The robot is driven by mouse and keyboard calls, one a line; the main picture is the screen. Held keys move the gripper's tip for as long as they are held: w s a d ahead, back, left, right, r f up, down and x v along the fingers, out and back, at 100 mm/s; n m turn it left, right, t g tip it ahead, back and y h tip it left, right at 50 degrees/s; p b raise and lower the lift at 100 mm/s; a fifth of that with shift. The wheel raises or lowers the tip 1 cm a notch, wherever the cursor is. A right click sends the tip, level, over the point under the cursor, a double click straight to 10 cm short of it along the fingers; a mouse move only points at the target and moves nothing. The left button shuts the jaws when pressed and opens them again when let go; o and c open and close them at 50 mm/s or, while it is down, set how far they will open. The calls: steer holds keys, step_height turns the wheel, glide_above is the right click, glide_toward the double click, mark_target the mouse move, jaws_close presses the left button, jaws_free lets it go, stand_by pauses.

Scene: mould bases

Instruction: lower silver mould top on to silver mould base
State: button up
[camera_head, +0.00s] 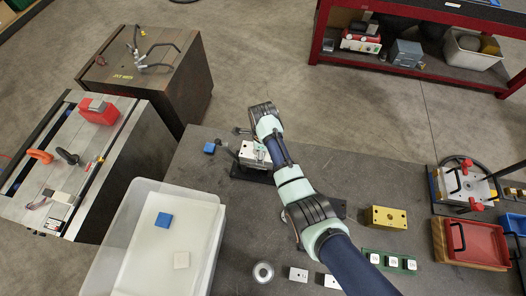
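A silver mould (251,156) sits on a dark plate near the back edge of the dark table, left of my forearm. My wrist hides part of it, and I cannot make out a seam between a mould top and a mould base. My gripper (242,132) is just behind and above the silver mould, with its dark fingers partly hidden by the wrist. I cannot tell whether the fingers touch the mould or hold anything.
A blue block (209,148) lies left of the mould. A white bin (213,211) stands front left. A yellow block (386,217), green holder (373,257), metal ring (263,272) and red tray (477,243) are right and front. A silver fixture (468,185) stands far right.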

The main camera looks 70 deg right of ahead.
steer(key=shift+o, duration=1.1)
step_height(320, 180, up, 7)
steer(key=shift+r, duration=0.2)
steer(key=shift+a, duration=0.1)
steer(key=w+a+r+n+t+h+p, duration=0.1)
steer(key=w+a+r+n+t, duration=0.1)
steer(key=w+a+r+n, duration=0.25)
steer(key=w+a+r+n+t+h+p, duration=0.1)
steer(key=w+a+n, duration=0.3)
steer(key=a+n, duration=0.25)
steer(key=w+a+r+n+t, duration=0.2)
steer(key=w+a+r+n, duration=0.15)
steer(key=a, duration=0.25)
steer(key=s+a+r+n+t+y+p, duration=0.1)
steer(key=a+r+n+t, duration=0.3)
steer(key=a+r+n, duration=0.4)
steer(key=s+a+r+n+t+y+p, duration=0.1)
steer(key=s+a+r+n+t, duration=0.1)
steer(key=a+r+n, duration=0.7)
steer(key=a+n+t, duration=0.1)
steer(key=a+n, duration=0.1)
steer(key=a, duration=0.4)
steer(key=shift+s+a+t, duration=0.15)
steer(key=shift+s+t, duration=0.25)
